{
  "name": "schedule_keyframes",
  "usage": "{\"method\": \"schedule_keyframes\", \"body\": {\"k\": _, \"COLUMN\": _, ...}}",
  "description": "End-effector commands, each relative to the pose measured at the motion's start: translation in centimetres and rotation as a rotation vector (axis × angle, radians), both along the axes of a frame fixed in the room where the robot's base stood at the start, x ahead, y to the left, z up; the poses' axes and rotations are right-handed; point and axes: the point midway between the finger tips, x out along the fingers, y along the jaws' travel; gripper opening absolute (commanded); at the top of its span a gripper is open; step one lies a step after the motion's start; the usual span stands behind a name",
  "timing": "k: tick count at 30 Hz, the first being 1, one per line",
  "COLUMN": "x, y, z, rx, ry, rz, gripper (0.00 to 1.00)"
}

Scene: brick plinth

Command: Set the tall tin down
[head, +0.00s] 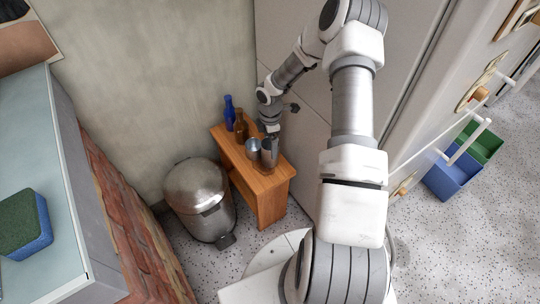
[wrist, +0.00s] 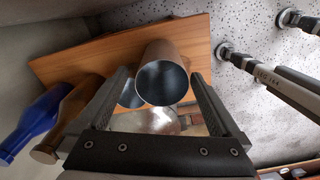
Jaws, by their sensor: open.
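The tall tin (head: 269,153) is a plain grey metal cylinder, open at the top. It appears upright on the small wooden stand (head: 268,184), near its front end. In the wrist view the tall tin (wrist: 172,62) shows its dark open mouth between my fingers, with a gap to each finger. My gripper (wrist: 158,76) is open around it. In the head view my gripper (head: 270,131) is just above and behind the tin, its fingers partly hidden. Contact between the tin's base and the stand cannot be seen clearly.
A second metal tin (head: 253,148) stands close beside the tall one. A brown bottle (head: 240,128) and a blue bottle (head: 229,113) stand at the stand's far end. A metal bin (head: 200,198) is left of the stand. A pale cabinet wall (head: 315,110) rises on the right.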

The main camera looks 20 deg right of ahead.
Motion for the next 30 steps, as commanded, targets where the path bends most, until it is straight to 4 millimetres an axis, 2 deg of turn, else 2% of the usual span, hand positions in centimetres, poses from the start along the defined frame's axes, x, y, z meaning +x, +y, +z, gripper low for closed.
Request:
{"method": "schedule_keyframes", "body": {"k": 1, "x": -0.2, "y": 0.0, "z": -1.2, "rx": 0.001, "ry": 0.003, "rz": -0.001, "gripper": 1.00}}
{"method": "schedule_keyframes", "body": {"k": 7, "x": -0.3, "y": 0.1, "z": -4.0, "rx": 0.001, "ry": 0.003, "rz": -0.001, "gripper": 1.00}}
{"method": "schedule_keyframes", "body": {"k": 15, "x": -0.2, "y": 0.0, "z": -4.1, "rx": 0.000, "ry": 0.001, "rz": -0.001, "gripper": 0.98}}
{"method": "schedule_keyframes", "body": {"k": 27, "x": -0.2, "y": 0.1, "z": -4.1, "rx": 0.000, "ry": 0.001, "rz": -0.001, "gripper": 0.26}}
{"method": "schedule_keyframes", "body": {"k": 29, "x": -0.2, "y": 0.1, "z": -4.1, "rx": 0.000, "ry": 0.001, "rz": -0.001, "gripper": 0.19}}
{"method": "schedule_keyframes", "body": {"k": 30, "x": -0.2, "y": 0.1, "z": -4.1, "rx": 0.000, "ry": 0.001, "rz": -0.001, "gripper": 0.10}}
